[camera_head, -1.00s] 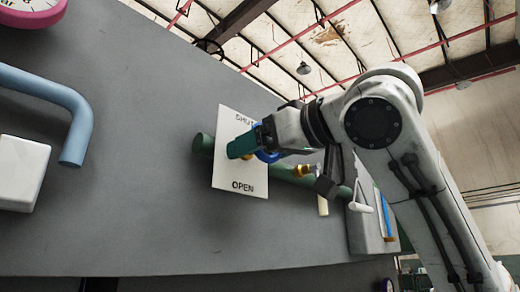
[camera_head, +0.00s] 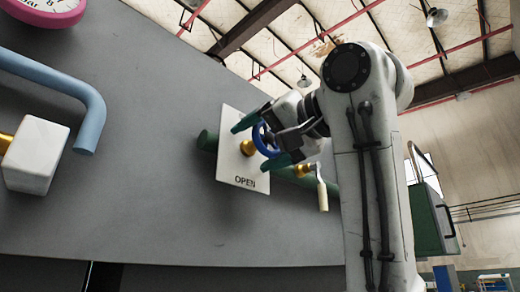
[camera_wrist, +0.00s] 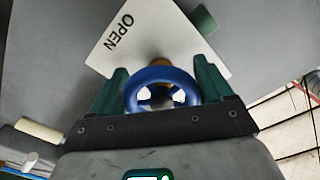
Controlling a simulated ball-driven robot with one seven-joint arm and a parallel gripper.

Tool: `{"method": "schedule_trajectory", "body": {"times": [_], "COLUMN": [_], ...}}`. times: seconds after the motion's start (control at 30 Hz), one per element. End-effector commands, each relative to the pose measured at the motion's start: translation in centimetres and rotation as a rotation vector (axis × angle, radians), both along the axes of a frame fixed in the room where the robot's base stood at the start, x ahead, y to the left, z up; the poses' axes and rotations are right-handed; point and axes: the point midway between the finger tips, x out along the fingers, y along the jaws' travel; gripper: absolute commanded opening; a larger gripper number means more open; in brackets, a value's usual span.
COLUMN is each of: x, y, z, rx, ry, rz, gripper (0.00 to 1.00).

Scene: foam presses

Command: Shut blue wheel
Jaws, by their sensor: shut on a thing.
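The blue wheel (camera_head: 264,139) sits on a brass stem in front of a white plate (camera_head: 236,165) marked OPEN at its lower edge. It also shows in the wrist view (camera_wrist: 162,77). My gripper (camera_head: 262,141) has its green fingers on opposite sides of the wheel's rim and is shut on it. In the wrist view the fingers (camera_wrist: 162,90) flank the wheel left and right. The plate's upper lettering is hidden behind my gripper in the head view.
A green pipe (camera_head: 207,140) runs behind the plate along the grey panel (camera_head: 150,215). A lever with a cream handle (camera_head: 322,196) hangs close to the right of the wheel. A blue pipe (camera_head: 88,110) and a white block (camera_head: 35,155) stand out at the left.

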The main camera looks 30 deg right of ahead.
Motion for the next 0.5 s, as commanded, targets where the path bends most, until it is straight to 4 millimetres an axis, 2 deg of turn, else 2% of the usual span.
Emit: {"method": "schedule_trajectory", "body": {"times": [0.2, 0.5], "x": [-0.01, -0.02], "y": [0.16, 0.10], "z": [-0.03, 0.08], "rx": [0.168, 0.315], "ry": [0.055, 0.104], "rz": [0.003, -0.002], "gripper": [0.49, 0.49]}}
